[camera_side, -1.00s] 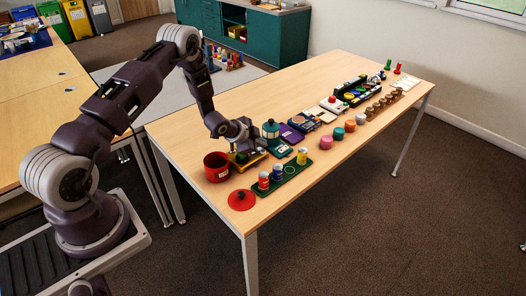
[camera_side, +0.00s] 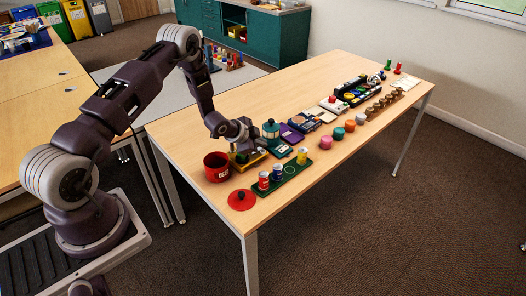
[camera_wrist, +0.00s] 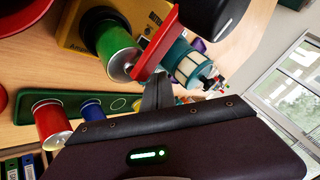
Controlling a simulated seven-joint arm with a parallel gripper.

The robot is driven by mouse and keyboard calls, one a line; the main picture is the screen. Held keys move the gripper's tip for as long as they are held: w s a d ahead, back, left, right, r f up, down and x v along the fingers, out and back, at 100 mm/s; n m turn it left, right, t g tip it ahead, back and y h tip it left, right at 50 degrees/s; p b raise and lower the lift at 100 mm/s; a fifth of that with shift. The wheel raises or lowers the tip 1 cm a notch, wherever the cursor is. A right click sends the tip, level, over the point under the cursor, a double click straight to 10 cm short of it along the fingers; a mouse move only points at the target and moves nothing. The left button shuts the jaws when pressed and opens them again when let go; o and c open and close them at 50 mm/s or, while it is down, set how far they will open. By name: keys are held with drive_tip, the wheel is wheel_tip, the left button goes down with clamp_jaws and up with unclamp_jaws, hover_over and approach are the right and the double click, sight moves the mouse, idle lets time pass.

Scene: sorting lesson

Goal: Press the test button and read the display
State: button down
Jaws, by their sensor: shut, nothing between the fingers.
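A yellow device (camera_side: 248,160) stands on the table, under my gripper (camera_side: 242,152) in the side view. In the wrist view the yellow device (camera_wrist: 82,38) carries partly visible dark lettering and a green cylinder (camera_wrist: 117,48) like a battery lies against it. A red bar-shaped part (camera_wrist: 157,42) is beside the cylinder's silver end. My gripper (camera_wrist: 158,90) is shut and empty, its dark tip close to the red part; I cannot tell if they touch. I cannot make out the test button or a display reading.
A green tray (camera_side: 264,192) in front holds red, blue and yellow cylinders and a bare ring mark. A teal lantern (camera_side: 270,131) stands close behind the device. Many small items line the table to the right.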

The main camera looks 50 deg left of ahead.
drive_tip(key=shift+f, duration=0.4)
drive_tip(key=shift+f, duration=0.45)
idle(0.7)
drive_tip(key=shift+r, duration=0.85)
wheel_tip(320, 180, up, 5)
idle(0.4)
idle(0.4)
